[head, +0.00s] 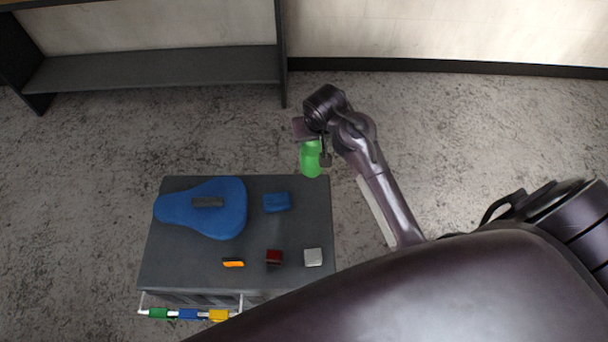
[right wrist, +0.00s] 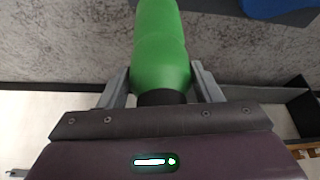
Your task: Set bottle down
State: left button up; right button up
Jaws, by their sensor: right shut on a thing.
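A green bottle (head: 311,160) is held by my right gripper (head: 318,148) just beyond the far right corner of a dark cart top (head: 190,265). In the right wrist view the bottle (right wrist: 160,50) lies between the two grey fingers of the gripper (right wrist: 162,88), which are shut on it near its dark end. The fingers partly flank the bottle's wider green part. In the head view the bottle appears beside the cart's edge; its height above the cart cannot be told. My left gripper is not in view.
On the cart top lie a blue saddle (head: 225,215), a blue block (head: 277,202), an orange-black item (head: 233,263), a dark red block (head: 274,257) and a light grey block (head: 313,257). A dark shelf (head: 150,68) stands behind.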

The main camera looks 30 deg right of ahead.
aim_at(313, 172)
notch_tip(313, 172, down, 12)
jog(key=shift+r, duration=0.15)
jog(key=shift+f, duration=2.1)
jog(key=shift+f, duration=0.15)
jog(key=o, duration=1.3)
jog(key=shift+c, duration=0.2)
jog(key=shift+r, duration=0.3)
jog(key=v, duration=1.1)
jog(key=shift+s+r, duration=0.25)
jog(key=shift+r, duration=0.05)
